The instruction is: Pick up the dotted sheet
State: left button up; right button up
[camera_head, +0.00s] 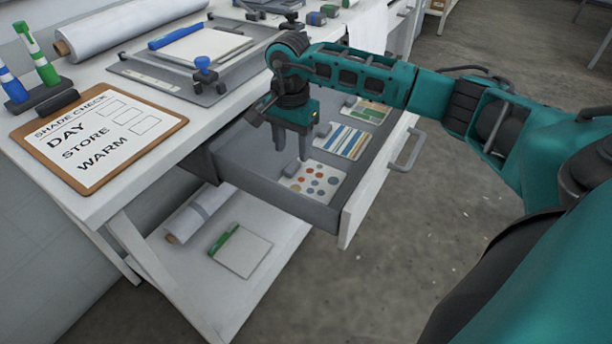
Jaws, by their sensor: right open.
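The dotted sheet (318,182), white with red, orange and blue dots, lies flat at the near end of the open drawer (265,192). A small grey block (291,168) sits at its left edge. My right gripper (291,152) points down over the drawer, open and empty, just above and behind the dotted sheet's left part. I cannot tell how high above it the fingertips are. My left gripper is not in view.
A striped sheet (344,141) and a green-patterned sheet (369,110) lie farther back in the drawer. The drawer front with its handle (408,152) stands out to the right. A clipboard (98,138) and a press (190,62) are on the bench top.

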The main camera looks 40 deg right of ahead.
aim_at(294, 163)
notch_tip(294, 163, down, 4)
jog(key=shift+s+d, duration=0.1)
jog(key=shift+c, duration=0.2)
grip_shut()
